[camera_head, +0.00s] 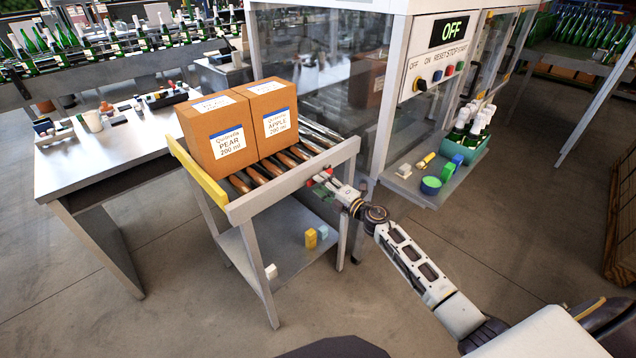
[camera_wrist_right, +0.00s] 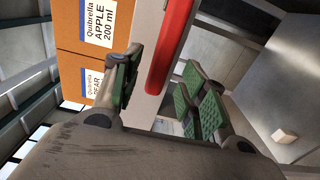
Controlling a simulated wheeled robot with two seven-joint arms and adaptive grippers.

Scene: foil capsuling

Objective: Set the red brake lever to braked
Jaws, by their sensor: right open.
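The red brake lever (camera_wrist_right: 171,45) is a long red bar in the right wrist view, running beside the pale frame of the roller stand. In the head view only a small bit of red (camera_head: 321,177) shows at the stand's front right corner, mostly hidden by my gripper. My right gripper (camera_head: 328,183) is at that corner. In the wrist view its green-padded fingers (camera_wrist_right: 163,92) are open, with the lever's near end between them in the picture. I cannot tell whether they touch it. My left gripper is not in view.
Two cartons, PEAR (camera_head: 218,133) and APPLE (camera_head: 270,116), sit on the roller stand (camera_head: 291,180). Its lower shelf holds small blocks (camera_head: 311,238). A metal table (camera_head: 110,150) stands at left. The machine with the OFF sign (camera_head: 449,30) rises behind; a bottle crate (camera_head: 468,150) is beside it.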

